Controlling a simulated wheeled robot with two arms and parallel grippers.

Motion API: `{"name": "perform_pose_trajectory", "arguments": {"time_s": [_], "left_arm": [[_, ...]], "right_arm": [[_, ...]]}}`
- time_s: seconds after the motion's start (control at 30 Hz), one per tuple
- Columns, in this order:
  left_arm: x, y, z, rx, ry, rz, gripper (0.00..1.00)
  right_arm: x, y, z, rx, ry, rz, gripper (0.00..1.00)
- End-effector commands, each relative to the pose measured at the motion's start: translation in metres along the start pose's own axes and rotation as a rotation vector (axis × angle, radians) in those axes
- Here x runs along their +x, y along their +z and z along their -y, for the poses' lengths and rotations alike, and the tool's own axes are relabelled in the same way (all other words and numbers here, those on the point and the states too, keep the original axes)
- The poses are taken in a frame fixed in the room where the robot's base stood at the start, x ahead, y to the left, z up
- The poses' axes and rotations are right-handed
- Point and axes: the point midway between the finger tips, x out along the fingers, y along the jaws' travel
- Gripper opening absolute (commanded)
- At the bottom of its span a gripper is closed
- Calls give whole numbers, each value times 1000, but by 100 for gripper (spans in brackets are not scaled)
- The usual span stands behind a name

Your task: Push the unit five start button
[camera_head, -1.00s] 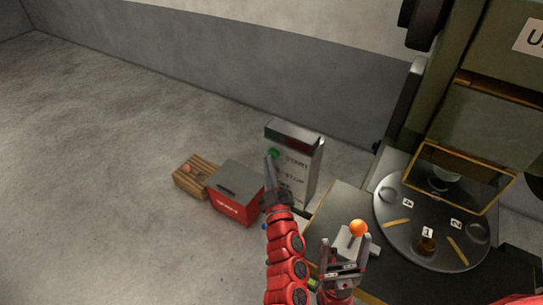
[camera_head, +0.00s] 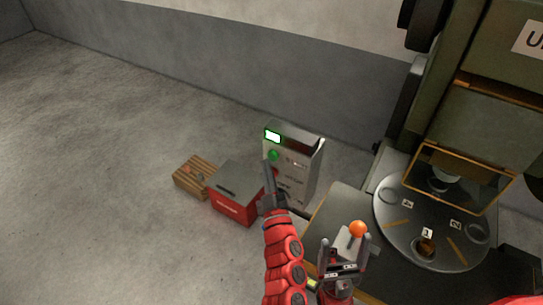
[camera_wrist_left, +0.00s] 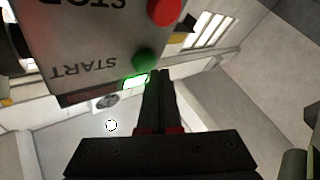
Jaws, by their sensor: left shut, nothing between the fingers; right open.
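The control box (camera_head: 303,166) stands on the floor at the middle, with a green START button (camera_head: 274,155) above a red STOP button (camera_head: 275,172). A green-framed lamp (camera_head: 272,136) on its top edge is lit. My left gripper (camera_head: 267,168) is shut and empty, its tip in front of the box just below the green button. In the left wrist view the box appears upside down, and my shut fingertips (camera_wrist_left: 159,74) are beside the green button (camera_wrist_left: 146,58); I cannot tell whether they touch. My right gripper (camera_head: 346,252) is open, by the orange ball knob (camera_head: 358,229).
A red toolbox (camera_head: 235,206) and a slatted wooden crate (camera_head: 192,178) stand left of the box. A machine with a round numbered turntable (camera_head: 400,226) and a yellow-framed guard (camera_head: 487,199) is at right. The floor at left is clear.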

Motion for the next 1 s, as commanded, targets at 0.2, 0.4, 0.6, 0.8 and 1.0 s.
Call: {"name": "perform_pose_trajectory", "arguments": {"time_s": [0.2,0.4,0.6,0.8,1.0], "left_arm": [[-3,-3,2,0,1,-1,0],[-3,-4,2,0,0,-1,0],[-14,-14,10,-1,-1,-3,0],[-29,-22,20,1,0,1,0],[-37,-28,26,-1,1,0,0]], "right_arm": [[1,0,0,0,0,0,82],[2,0,0,0,0,0,82],[8,-1,0,0,0,0,82],[14,-2,-1,0,0,0,82],[16,-3,-1,0,0,0,82]]}}
